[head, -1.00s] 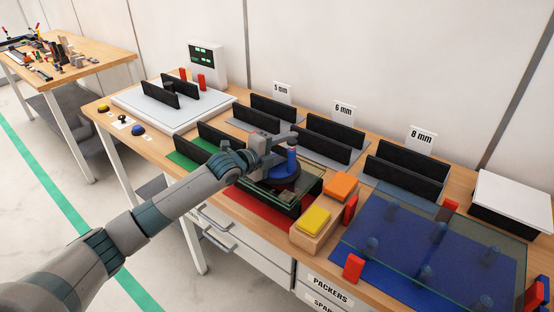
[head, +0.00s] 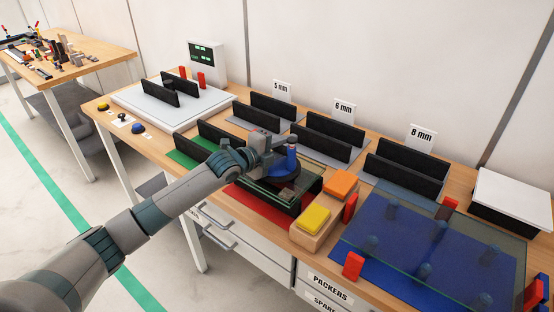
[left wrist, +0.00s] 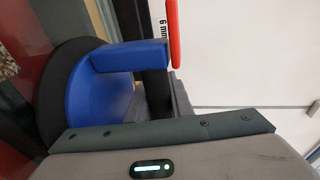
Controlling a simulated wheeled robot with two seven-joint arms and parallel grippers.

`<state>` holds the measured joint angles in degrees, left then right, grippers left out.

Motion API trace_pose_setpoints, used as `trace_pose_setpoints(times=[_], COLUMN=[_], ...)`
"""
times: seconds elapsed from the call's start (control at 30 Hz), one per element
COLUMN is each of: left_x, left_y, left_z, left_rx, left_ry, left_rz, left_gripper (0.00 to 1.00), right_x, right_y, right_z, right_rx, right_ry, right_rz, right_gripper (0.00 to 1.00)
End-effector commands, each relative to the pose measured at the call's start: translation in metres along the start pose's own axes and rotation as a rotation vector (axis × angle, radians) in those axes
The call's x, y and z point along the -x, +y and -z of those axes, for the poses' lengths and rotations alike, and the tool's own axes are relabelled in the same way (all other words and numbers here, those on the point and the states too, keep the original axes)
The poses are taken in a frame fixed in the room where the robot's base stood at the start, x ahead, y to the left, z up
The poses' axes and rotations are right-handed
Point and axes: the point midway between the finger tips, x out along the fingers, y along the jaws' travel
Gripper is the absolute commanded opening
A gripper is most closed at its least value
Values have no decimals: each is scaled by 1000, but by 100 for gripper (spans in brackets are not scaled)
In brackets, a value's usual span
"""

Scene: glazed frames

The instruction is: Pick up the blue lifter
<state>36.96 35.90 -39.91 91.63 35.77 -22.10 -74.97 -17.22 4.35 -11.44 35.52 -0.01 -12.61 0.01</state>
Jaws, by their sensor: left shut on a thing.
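The blue lifter (head: 291,158) is an upright blue handle over a wide round black cup at the middle of the bench. In the left wrist view its blue body (left wrist: 82,88) and black disc lie at the left, with a red strip near the blue arm. My left gripper (head: 284,145) is shut on the blue lifter near the top of its handle. The cup is low over a small glass pane (head: 310,186) in a black rack; I cannot tell if they touch. My right gripper is not in view.
Yellow (head: 314,218) and orange (head: 341,184) blocks stand just right of the lifter. A large glass sheet (head: 440,238) covers a blue mat at the right. Black racks labelled 5, 6 and 8 mm (head: 421,137) stand behind. A white pad (head: 140,116) is at the left.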

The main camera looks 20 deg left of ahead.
Motion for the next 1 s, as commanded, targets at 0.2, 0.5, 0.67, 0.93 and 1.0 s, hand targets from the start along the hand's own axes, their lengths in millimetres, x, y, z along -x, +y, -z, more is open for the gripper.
trace_pose_setpoints(times=[0.2,0.5,0.67,0.93,1.0], left_x=[0,0,0,0,0], left_y=[1,1,1,1,-3], left_z=[0,0,0,0,0], left_rx=[0,0,0,0,-1], left_ry=[0,0,0,0,0], left_rz=[-2,-2,-2,-2,5], left_gripper=[0,0,0,0,0], right_x=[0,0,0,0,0], right_y=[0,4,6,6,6], right_z=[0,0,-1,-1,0], right_rx=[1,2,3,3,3], right_ry=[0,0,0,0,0], right_rz=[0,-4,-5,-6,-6], right_gripper=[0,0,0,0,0])
